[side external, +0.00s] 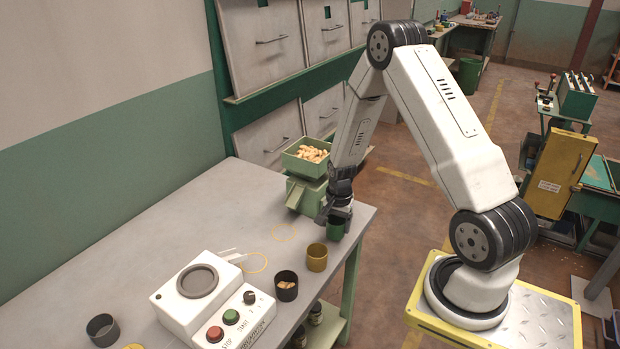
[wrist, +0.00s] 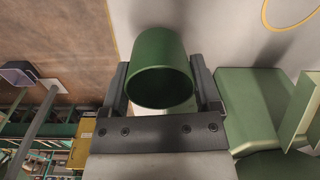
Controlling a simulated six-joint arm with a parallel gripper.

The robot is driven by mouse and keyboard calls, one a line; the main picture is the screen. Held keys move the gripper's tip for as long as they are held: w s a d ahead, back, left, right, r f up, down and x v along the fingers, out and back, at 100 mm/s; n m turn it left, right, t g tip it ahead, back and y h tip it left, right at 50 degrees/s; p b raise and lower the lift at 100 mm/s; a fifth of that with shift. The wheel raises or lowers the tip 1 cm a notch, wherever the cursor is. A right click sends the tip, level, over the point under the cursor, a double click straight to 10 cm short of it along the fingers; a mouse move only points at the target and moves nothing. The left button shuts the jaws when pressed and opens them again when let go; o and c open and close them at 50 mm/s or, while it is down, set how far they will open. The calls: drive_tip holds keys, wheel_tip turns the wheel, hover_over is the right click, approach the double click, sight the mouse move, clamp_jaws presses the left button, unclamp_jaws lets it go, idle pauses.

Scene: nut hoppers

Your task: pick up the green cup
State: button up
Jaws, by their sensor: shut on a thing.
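The green cup (side external: 336,228) stands near the table's right edge in the side external view, partly hidden by my gripper (side external: 336,212). In the wrist view the green cup (wrist: 161,65) sits between the two fingers of my gripper (wrist: 161,90), its dark open mouth towards the camera. The fingers touch or nearly touch the cup on both sides, and the gripper is shut on it. I cannot tell whether the cup's base touches the table.
A green hopper (side external: 306,160) full of nuts stands just left of my gripper. A yellow cup (side external: 317,257) and a dark cup with nuts (side external: 287,285) stand closer to the front. A white control box (side external: 213,300) with buttons and a grey cup (side external: 103,330) are further left.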

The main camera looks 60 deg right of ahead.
drive_tip(key=s+a+r, duration=0.5)
drive_tip(key=s+r, duration=0.6)
drive_tip(key=s, duration=0.1)
drive_tip(key=shift+s+a, duration=0.4)
drive_tip(key=shift+w, duration=0.1)
idle(0.5)
drive_tip(key=w+a+r+n, duration=0.3)
drive_tip(key=w+a+n, duration=1.1)
drive_tip(key=w+n, duration=0.2)
drive_tip(key=shift+w+a, duration=0.3)
drive_tip(key=shift+w, duration=0.65)
